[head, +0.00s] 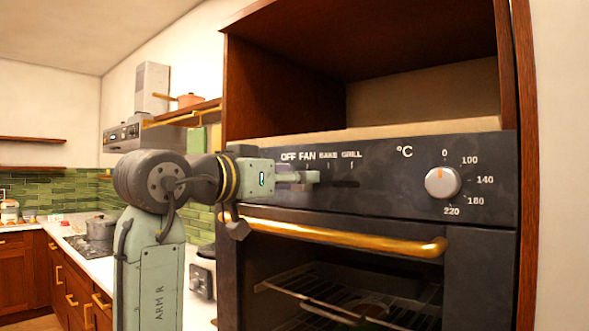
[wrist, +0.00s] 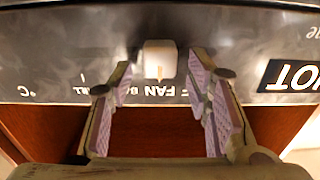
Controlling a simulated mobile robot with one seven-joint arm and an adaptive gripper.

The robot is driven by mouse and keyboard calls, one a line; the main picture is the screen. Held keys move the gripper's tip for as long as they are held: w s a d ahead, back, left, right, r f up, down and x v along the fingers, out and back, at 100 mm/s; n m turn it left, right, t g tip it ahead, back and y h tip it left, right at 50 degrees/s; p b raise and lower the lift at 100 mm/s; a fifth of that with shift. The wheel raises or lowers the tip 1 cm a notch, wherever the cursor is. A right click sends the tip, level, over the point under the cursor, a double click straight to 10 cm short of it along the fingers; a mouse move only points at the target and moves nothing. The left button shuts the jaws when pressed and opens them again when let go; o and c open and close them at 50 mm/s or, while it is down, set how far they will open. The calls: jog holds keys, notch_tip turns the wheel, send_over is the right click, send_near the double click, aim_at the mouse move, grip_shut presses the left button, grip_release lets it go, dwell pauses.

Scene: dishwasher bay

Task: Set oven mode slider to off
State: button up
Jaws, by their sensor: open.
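The oven's mode panel (head: 385,180) is dark, with the words OFF, FAN, BAKE and GRILL (head: 320,155) above a horizontal slot. In the wrist view, the pale slider knob (wrist: 160,58) shows between my fingertips. Its orange mark lines up about with FAN, and part of the OFF label is behind a finger. My gripper (wrist: 160,76) is open, with one finger on each side of the knob. I cannot tell whether either finger touches it. In the head view, my gripper (head: 296,179) is at the left part of the panel and hides the knob.
A round white temperature dial (head: 442,182) is on the right of the panel. A brass handle bar (head: 345,236) runs across the oven door just below. A wooden cabinet with an empty niche (head: 425,95) is above. A counter with a pot (head: 100,228) is at the left.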

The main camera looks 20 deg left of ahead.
jog(key=shift+w+d, duration=0.15)
jog(key=shift+w, duration=0.15)
jog(key=shift+c, duration=0.4)
grip_shut()
dwell(0.4)
